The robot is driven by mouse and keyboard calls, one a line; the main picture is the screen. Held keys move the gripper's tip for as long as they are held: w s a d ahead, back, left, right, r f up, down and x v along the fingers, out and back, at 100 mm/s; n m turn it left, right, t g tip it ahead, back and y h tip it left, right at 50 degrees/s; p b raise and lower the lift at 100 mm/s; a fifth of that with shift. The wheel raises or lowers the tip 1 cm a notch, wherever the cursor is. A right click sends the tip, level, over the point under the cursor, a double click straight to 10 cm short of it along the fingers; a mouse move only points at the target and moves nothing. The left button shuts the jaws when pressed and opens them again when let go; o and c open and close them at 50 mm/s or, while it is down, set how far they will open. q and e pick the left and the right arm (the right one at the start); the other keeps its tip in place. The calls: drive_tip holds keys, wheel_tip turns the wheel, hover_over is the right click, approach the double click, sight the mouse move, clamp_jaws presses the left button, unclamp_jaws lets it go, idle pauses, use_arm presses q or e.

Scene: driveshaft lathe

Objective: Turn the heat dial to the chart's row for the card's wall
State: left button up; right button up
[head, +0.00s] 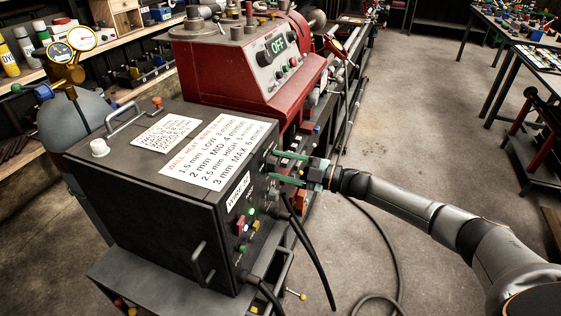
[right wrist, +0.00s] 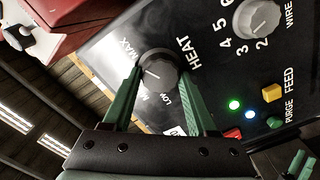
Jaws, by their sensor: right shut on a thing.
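The heat dial (right wrist: 158,72) is a grey knob on the black panel, marked HEAT. My right gripper (right wrist: 156,68) is shut on it, one green finger on each side; it also shows at the machine's side in the head view (head: 288,166). The dial's pale mark points left in the right wrist view, between MAX and a partly hidden M label; a finger covers the scale there. The chart (head: 215,150) on the box lid lists 1.5 mm LOW, 2 mm MID, 2.5 mm HIGH, 3 mm MAX. A smaller white card (head: 163,132) lies beside it, unreadable.
Below the heat dial is the wire dial (right wrist: 256,18), with the yellow feed button (right wrist: 272,93) and a red button near it. Black cables (head: 312,245) hang from the box. A red lathe (head: 245,70) stands behind. The floor to the right is mostly clear.

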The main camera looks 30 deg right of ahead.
drive_tip(key=shift+m, duration=0.6)
drive_tip(key=o, duration=1.4)
drive_tip(key=shift+c, duration=0.2)
drive_tip(key=shift+d, duration=0.1)
drive_tip(key=b+v, duration=0.1)
drive_tip(key=v, duration=1.1)
drive_tip(key=shift+s, duration=0.2)
